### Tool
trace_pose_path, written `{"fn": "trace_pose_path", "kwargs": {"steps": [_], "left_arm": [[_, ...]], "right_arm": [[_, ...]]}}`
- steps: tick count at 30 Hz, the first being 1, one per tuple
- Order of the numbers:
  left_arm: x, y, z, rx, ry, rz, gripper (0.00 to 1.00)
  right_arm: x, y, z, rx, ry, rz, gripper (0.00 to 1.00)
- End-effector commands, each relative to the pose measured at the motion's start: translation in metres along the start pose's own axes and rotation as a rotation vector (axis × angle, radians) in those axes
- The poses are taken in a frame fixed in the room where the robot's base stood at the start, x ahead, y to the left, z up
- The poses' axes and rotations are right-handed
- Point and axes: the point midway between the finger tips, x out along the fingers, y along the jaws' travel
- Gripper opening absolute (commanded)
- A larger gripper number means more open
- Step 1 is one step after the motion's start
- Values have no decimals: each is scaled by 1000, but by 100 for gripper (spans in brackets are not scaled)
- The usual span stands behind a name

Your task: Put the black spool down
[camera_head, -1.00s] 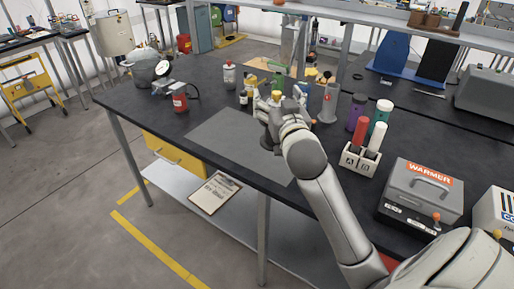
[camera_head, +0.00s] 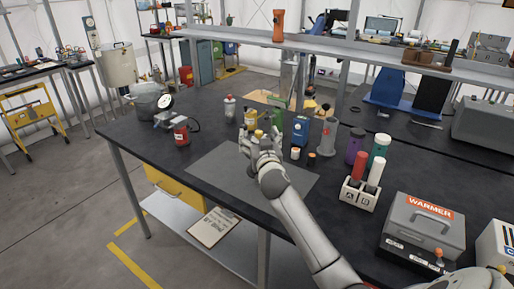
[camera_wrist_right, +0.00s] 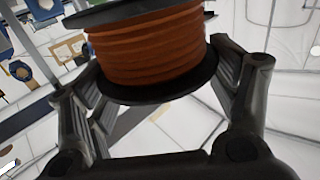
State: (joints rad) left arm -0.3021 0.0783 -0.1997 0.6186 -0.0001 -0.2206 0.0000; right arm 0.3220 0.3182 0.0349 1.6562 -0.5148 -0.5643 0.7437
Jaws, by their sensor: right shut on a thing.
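My right gripper (camera_head: 262,140) is over the back part of the grey mat (camera_head: 215,165) on the black bench. In the right wrist view its fingers (camera_wrist_right: 158,70) are shut on a spool (camera_wrist_right: 150,45) with black flanges and orange-brown winding. The spool sits between the two fingers, and its top is cut off by the picture edge. In the head view the hand hides most or all of the spool. I cannot tell whether it touches the mat. My left gripper is not in view.
Small bottles, a blue container (camera_head: 300,130) and a grey cylinder (camera_head: 327,137) stand behind and right of the hand. A tube rack (camera_head: 360,194) and the warmer (camera_head: 424,225) are to the right. The mat's front left is clear.

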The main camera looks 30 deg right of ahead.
Motion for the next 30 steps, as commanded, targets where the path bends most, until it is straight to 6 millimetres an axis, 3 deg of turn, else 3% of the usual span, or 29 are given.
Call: {"fn": "trace_pose_path", "kwargs": {"steps": [8, 15, 29, 30], "left_arm": [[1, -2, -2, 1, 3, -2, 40], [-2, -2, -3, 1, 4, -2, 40], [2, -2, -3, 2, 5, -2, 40], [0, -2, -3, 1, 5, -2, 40]], "right_arm": [[12, -3, 11, 1, 7, 0, 10], [14, -4, 40, 1, 3, 0, 10], [14, -4, 49, 2, 6, -1, 10], [14, -3, 50, 1, 0, 0, 85]]}}
